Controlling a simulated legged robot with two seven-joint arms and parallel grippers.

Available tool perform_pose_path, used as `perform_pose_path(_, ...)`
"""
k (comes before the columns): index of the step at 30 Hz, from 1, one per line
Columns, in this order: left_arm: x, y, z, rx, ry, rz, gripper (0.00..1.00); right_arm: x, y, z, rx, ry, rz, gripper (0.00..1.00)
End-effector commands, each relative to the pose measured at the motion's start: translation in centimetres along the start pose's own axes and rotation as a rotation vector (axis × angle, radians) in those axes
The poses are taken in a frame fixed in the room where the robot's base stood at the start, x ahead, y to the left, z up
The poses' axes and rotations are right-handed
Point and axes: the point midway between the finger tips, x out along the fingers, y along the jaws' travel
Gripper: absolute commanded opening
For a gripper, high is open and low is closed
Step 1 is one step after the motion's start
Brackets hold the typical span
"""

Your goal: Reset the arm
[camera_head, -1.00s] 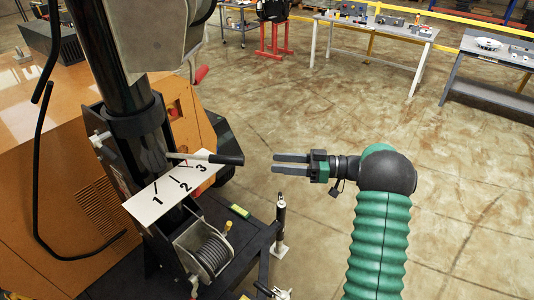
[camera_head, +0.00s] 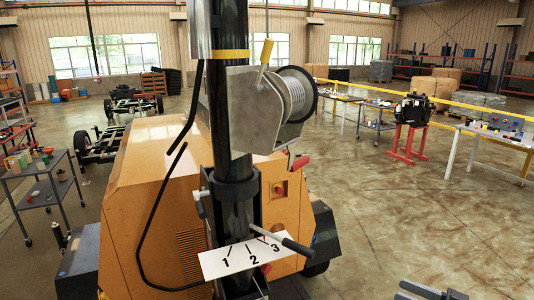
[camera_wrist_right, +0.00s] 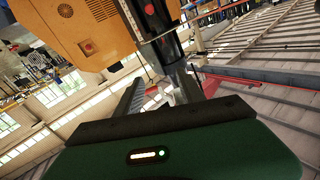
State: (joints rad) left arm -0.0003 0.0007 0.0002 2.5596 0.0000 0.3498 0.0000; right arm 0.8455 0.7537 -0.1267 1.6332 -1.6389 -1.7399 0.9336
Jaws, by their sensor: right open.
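The light tower's dark mast (camera_head: 233,130) rises from an orange machine body (camera_head: 150,170). A white plate (camera_head: 215,264) marked 1, 2 and 3 sits at its foot. A black-handled lever (camera_head: 297,246) extends right over the plate, near the 3. My right gripper (camera_head: 405,291) is at the bottom edge, right of the lever and apart from it, mostly cut off. In the right wrist view my open, empty gripper (camera_wrist_right: 157,92) points toward the orange body (camera_wrist_right: 85,30) and the mast's lower part (camera_wrist_right: 170,50). My left gripper is not in view.
A winch with a cable reel (camera_head: 295,97) is on the mast. A shelf cart (camera_head: 45,190) stands at left. A red stand (camera_head: 410,142) and work tables (camera_head: 500,138) are at back right. The floor (camera_head: 400,210) right of the machine is clear.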

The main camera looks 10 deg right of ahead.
Motion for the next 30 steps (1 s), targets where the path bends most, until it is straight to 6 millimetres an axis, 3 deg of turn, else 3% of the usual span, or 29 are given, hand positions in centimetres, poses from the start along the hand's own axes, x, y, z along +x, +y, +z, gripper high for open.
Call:
perform_pose_path(11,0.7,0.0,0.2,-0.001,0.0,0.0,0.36,4.2,4.1,-0.7,-0.098,0.008,0.21,0.46)
perform_pose_path(20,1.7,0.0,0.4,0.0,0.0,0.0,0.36,9.4,6.5,-0.1,-0.154,-0.075,0.545,0.46)
perform_pose_path(23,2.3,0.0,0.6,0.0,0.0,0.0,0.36,11.0,5.8,2.0,-0.131,-0.171,0.69,0.46)
perform_pose_path(25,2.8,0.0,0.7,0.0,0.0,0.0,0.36,11.5,4.0,5.0,-0.084,-0.289,0.793,0.46)
perform_pose_path(30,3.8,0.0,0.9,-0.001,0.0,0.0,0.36,9.6,-4.6,15.0,0.105,-0.669,0.911,0.46)
